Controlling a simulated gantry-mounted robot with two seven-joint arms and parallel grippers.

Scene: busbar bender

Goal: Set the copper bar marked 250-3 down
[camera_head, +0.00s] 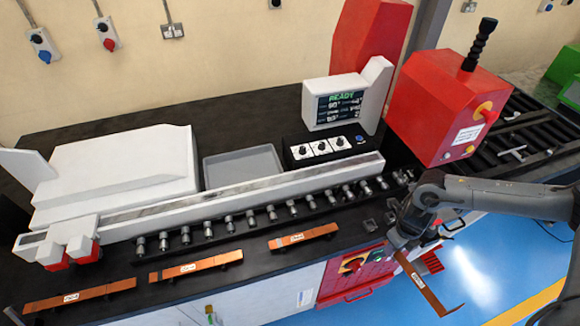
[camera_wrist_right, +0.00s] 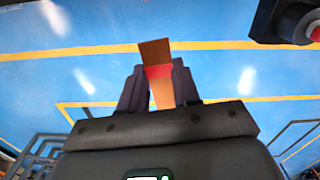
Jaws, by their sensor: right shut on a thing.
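My right gripper (camera_head: 402,243) is shut on a copper bar (camera_head: 421,284) in front of the bench's right part. The bar hangs down steeply over the blue floor, with a white label and a short bent end at the bottom. In the right wrist view the bar (camera_wrist_right: 155,52) sits between both fingers (camera_wrist_right: 158,88), with a red patch on it. Three flat copper bars lie along the bench's front edge: left (camera_head: 80,297), middle (camera_head: 196,267) and right (camera_head: 303,237). Their labels are too small to read, as is the held bar's. My left gripper is not in view.
The black bench (camera_head: 250,262) carries a long white rail with a row of metal rollers (camera_head: 271,213). A red machine (camera_head: 440,105), a screen (camera_head: 340,108) reading READY and a grey tray (camera_head: 243,167) stand behind.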

